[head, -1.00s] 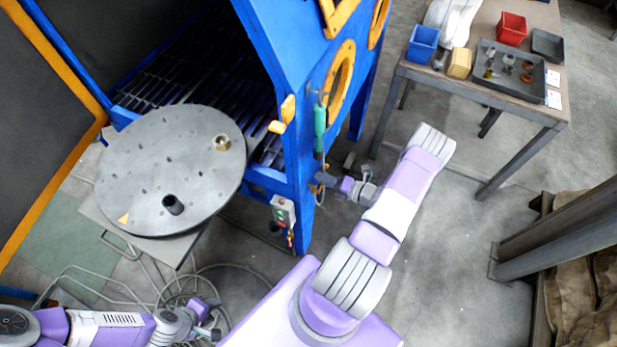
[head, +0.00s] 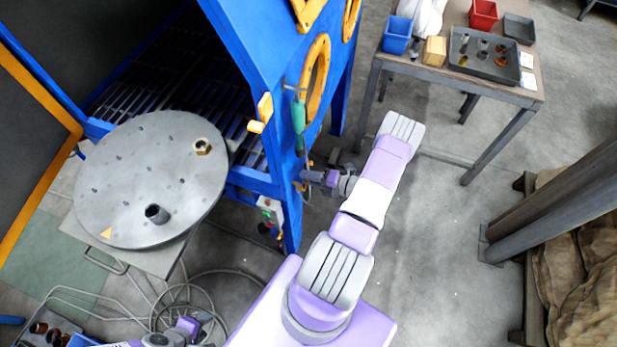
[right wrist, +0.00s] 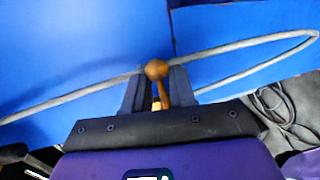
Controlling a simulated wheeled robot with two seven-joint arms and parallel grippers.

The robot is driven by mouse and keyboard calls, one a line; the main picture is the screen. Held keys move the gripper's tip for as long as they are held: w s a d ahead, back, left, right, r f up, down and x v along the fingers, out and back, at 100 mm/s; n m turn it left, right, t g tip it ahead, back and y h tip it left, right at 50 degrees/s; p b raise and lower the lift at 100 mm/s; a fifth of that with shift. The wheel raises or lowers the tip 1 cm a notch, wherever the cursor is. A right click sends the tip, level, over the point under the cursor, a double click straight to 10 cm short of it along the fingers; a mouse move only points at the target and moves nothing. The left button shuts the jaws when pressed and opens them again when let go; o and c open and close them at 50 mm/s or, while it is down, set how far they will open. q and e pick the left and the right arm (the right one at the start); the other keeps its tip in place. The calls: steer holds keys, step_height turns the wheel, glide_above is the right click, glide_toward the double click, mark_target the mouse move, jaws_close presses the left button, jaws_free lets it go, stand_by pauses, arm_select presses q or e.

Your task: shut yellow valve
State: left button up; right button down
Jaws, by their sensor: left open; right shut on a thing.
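In the right wrist view, a yellow-brown lever with a round ball end (right wrist: 157,70) stands between the fingers of my right gripper (right wrist: 158,92). It looks like the yellow valve's handle, and the fingers are shut on it. The valve body is hidden behind the gripper. In the head view, my right gripper (head: 308,177) is at the front post of the blue cabinet, below a green hanging tool, and the valve is too small to make out. My left gripper (head: 203,327) is at the bottom edge of the head view, open and away from the cabinet.
The blue cabinet (head: 245,45) has a grated floor and an open door. A round grey turntable (head: 130,185) stands before it. A hose (right wrist: 75,95) crosses the cabinet face. A table (head: 395,66) with bins is at the back right. Floor between them is clear.

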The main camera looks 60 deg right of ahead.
steer(key=c, duration=1)
jaws_free()
steer(key=shift+d, duration=0.1)
steer(key=shift+c, duration=0.2)
steer(key=v, duration=0.7)
steer(key=shift+s+p, duration=0.3)
steer(key=shift+s, duration=0.1)
